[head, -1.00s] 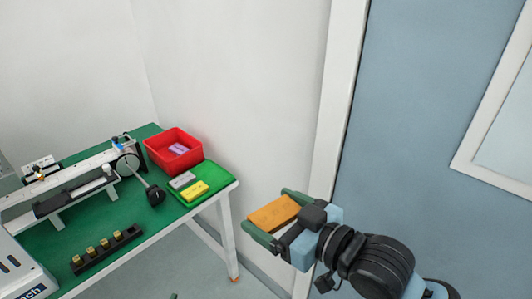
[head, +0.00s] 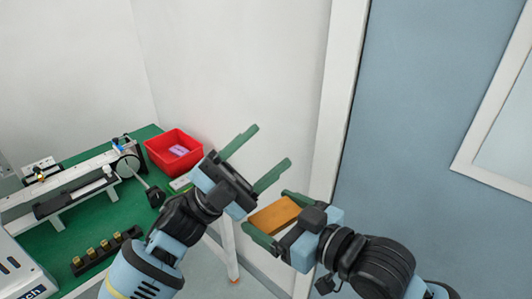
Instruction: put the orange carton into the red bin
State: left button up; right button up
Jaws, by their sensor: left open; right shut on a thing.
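The orange carton (head: 274,215) is held between the green fingers of my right gripper (head: 268,218), off the table's right edge. The red bin (head: 172,152) stands on the far right part of the green table, with a purple item (head: 179,150) inside. My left gripper (head: 256,158) is open and empty, fingers pointing up and right. In the picture it lies between the bin and the carton, just above and left of the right gripper.
A coding machine (head: 70,190) fills the left of the green table (head: 105,222), with a black dark-handled wheel part near the bin. A black holder with several brass pieces (head: 103,247) lies in front. A wall and blue door (head: 430,90) stand behind.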

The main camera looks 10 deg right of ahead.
pick_arm(q)
jog(key=s+d+r+m+g+y, duration=0.5)
jog(key=s+d+m+g+y, duration=0.15)
jog(key=m+g, duration=0.55)
jog(key=m+t+y, duration=0.5)
jog(key=t+y, duration=0.6)
jog(key=y, duration=0.9)
send_over(266, 220)
notch_tip(266, 220, down, 3)
jog(key=shift+f, duration=5.85)
